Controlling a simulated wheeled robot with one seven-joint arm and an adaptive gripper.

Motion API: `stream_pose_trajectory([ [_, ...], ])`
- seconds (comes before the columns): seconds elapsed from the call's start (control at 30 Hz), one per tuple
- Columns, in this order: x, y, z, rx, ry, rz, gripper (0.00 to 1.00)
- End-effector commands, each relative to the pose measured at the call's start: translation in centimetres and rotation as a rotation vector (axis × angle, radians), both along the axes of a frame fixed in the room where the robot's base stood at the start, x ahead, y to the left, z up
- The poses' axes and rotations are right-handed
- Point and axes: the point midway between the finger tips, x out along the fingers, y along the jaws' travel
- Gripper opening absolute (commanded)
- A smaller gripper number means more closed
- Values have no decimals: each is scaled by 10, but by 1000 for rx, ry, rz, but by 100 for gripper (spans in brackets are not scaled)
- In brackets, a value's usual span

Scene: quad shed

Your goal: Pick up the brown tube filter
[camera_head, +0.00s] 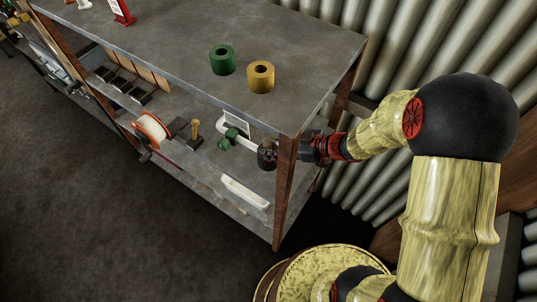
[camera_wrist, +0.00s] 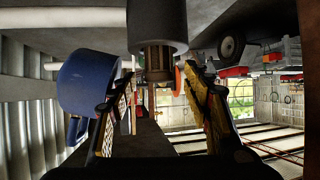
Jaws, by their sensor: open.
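My gripper (camera_head: 312,149) reaches in from the right at the shelf level below the bench top, beside the front-right post. In the wrist view its two fingers (camera_wrist: 160,98) are spread apart, with nothing clearly held between them. A dark grey cylinder with a ribbed brown end (camera_wrist: 157,58) is straight ahead, its brown end showing in the gap between the fingers. I cannot tell whether this is the brown tube filter or whether the fingers touch it. In the head view a small dark rounded object (camera_head: 267,156) is just left of the gripper, partly hidden by the post.
A blue rounded object (camera_wrist: 88,82) is close beside the left finger. A green cylinder (camera_head: 222,66) and a yellow cylinder (camera_head: 260,84) stand on the bench top (camera_head: 180,45). A wooden post (camera_head: 284,190) and corrugated wall (camera_head: 440,35) are near the arm. A spool (camera_head: 151,130) sits on the shelf.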

Motion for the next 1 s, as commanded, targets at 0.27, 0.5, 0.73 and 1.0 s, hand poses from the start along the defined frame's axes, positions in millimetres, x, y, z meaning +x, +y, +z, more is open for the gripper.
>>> stream_pose_trajectory([
  [0.27,8,15,-9,-1,0,-2,49],
  [0.5,8,14,-8,-1,0,-2,44],
  [0.73,8,14,-8,-1,0,-2,31],
  [1.0,8,14,-8,-2,-1,-1,16],
])
